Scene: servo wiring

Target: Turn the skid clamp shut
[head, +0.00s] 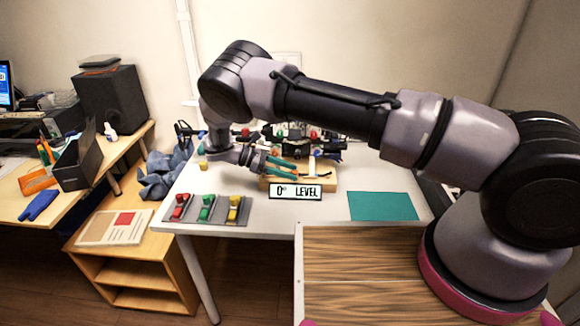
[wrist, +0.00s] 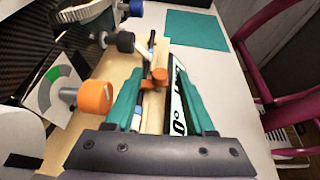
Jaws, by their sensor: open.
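My gripper (head: 294,169) reaches in low over the wooden stand on the white table; its teal fingers also show in the wrist view (wrist: 157,66). They are apart, one on each side of a small orange lever-like piece (wrist: 155,79) on the wooden stand (wrist: 105,73). This piece looks like the skid clamp, but I cannot tell for sure. I cannot see contact between it and either finger. A larger orange knob (wrist: 95,97) on a grey shaft is outside the left finger. A "0° LEVEL" sign (head: 296,191) stands in front of the stand.
Red (head: 179,206), green (head: 206,207) and yellow (head: 233,209) parts sit on grey pads at the table's front left. A teal mat (head: 381,206) lies flat at the right. A drone-like frame (head: 300,134) stands behind the gripper. The table between pads and mat is mostly clear.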

